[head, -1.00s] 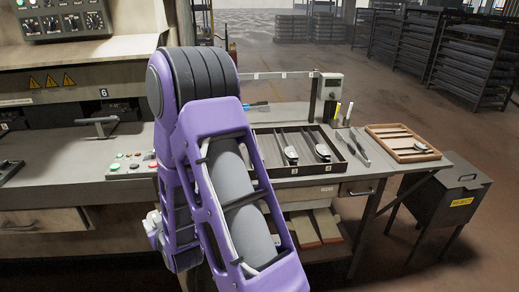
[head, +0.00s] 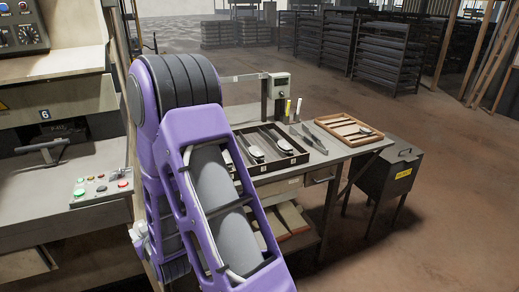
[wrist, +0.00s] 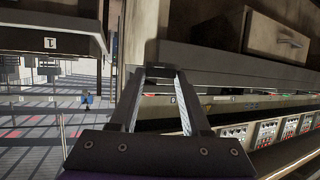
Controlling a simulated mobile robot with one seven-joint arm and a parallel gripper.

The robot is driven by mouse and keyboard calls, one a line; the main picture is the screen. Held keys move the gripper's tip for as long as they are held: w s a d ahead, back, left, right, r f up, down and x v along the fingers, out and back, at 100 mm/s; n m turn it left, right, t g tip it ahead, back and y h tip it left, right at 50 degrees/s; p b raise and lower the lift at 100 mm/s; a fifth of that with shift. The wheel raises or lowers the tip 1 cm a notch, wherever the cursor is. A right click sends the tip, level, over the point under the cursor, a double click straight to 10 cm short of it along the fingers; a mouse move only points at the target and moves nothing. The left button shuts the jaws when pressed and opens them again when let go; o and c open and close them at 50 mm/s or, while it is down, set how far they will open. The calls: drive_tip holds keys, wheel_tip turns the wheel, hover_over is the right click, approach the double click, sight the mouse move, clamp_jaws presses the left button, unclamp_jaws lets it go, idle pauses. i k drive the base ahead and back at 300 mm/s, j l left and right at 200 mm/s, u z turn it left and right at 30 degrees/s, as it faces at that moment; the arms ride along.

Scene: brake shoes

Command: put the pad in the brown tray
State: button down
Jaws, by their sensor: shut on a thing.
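The brown tray (head: 337,121) is a shallow wooden tray with slats at the right end of the grey bench. A small grey metal piece lies at its right side. My gripper (wrist: 166,72) shows in the wrist view, with its two fingers closed on a dark piece (wrist: 165,52) at the tips, which I take to be the pad. Its exact shape is hard to make out against the dark background. In the head view my arm hides the gripper and the held pad. The gripper is apart from the brown tray.
A dark divided tray (head: 272,172) with rounded metal pieces stands on the bench (head: 345,152), left of the brown tray. A dark lidded bin (head: 390,170) stands right of the bench. A control panel (head: 100,187) is at left.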

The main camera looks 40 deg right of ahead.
sight(345, 121)
drive_tip(key=z, duration=1.15)
drive_tip(key=i+j+z, duration=0.2)
drive_tip(key=i+j, duration=0.5)
drive_tip(key=i, duration=0.2)
